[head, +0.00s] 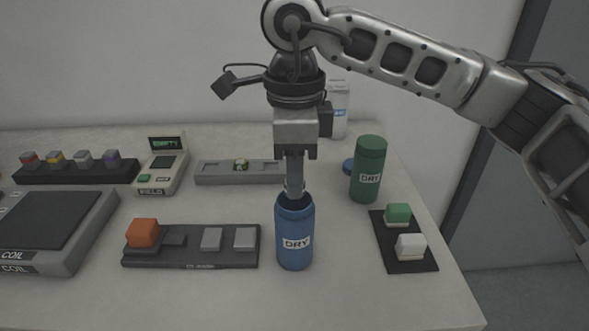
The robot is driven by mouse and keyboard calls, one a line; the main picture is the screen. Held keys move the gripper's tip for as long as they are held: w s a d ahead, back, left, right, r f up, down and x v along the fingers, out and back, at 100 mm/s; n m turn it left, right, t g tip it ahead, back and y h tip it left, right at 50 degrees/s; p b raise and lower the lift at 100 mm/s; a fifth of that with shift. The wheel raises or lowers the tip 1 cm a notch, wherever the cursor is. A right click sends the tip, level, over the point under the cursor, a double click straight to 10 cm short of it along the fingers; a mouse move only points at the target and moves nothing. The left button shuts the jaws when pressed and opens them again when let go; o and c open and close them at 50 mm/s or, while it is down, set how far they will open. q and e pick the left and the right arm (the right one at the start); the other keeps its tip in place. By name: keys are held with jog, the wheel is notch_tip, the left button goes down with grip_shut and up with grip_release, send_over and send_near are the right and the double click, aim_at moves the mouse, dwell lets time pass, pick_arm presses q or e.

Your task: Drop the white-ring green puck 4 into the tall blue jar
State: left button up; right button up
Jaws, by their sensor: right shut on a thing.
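The tall blue jar (294,237) stands upright and open on the table, with a white DRY label facing me. My right gripper (293,188) points straight down at the jar's mouth, its fingertips at about rim height. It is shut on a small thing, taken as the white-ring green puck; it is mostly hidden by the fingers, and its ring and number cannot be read. My left gripper is not in view.
A green DRY jar (368,168) stands right of the blue jar. A black mat (408,262) holds green and white blocks. A dark block tray (190,260) lies left. A grey rail (212,172) with a small greenish piece lies behind. The front table is clear.

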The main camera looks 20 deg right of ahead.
jog(key=o, duration=0.9)
jog(key=shift+c, duration=0.2)
jog(key=shift+r+p, duration=1.9)
jog(key=shift+r, duration=1.15)
jog(key=shift+f, duration=0.1)
